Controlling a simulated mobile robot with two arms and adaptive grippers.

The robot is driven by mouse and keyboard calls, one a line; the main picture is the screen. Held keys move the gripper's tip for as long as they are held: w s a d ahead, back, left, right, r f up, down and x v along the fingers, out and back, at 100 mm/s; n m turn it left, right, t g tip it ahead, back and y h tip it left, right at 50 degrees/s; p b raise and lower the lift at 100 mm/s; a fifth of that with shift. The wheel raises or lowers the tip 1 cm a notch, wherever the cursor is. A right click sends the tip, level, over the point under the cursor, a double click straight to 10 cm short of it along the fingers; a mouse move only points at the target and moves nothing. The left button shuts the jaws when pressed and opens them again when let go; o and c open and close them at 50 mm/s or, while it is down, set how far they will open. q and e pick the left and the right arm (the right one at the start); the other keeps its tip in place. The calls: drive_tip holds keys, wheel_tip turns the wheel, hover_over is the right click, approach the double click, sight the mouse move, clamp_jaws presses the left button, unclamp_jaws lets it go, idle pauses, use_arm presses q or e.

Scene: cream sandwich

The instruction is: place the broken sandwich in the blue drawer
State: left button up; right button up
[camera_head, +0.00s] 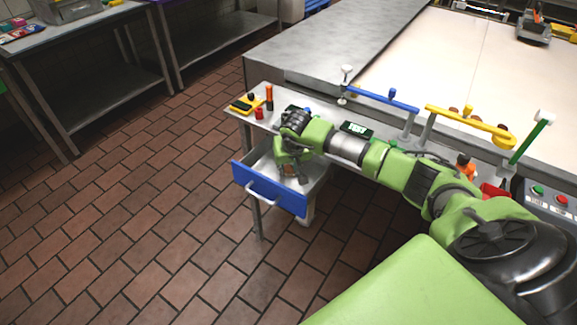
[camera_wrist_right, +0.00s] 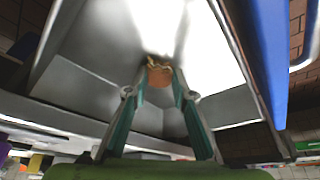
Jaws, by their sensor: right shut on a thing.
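The blue drawer (camera_head: 268,192) is pulled open below the steel counter; its grey metal inside and blue front show in the head view. The blue front also shows at the right of the right wrist view (camera_wrist_right: 268,50). My right gripper (camera_head: 291,172) points down into the open drawer. In the right wrist view my right gripper (camera_wrist_right: 160,85) is shut on the broken sandwich (camera_wrist_right: 159,75), a small brown piece with a ragged pale edge. The drawer walls surround it in that view. Whether the sandwich touches the drawer bottom I cannot tell. My left gripper is not in view.
The counter edge (camera_head: 240,116) lies just behind the drawer, with a yellow device (camera_head: 245,104) and small red and orange items on it. Blue (camera_head: 382,98) and yellow (camera_head: 470,123) bars stand along the conveyor. Tiled floor in front of the drawer is clear.

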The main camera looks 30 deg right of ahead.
drive_tip(key=shift+f, duration=0.15)
drive_tip(key=o, duration=0.7)
drive_tip(key=shift+r, duration=0.35)
drive_tip(key=b+v, duration=0.1)
drive_tip(key=v, duration=1)
drive_tip(key=shift+s+r+b, duration=0.3)
drive_tip(key=shift+b, duration=0.1)
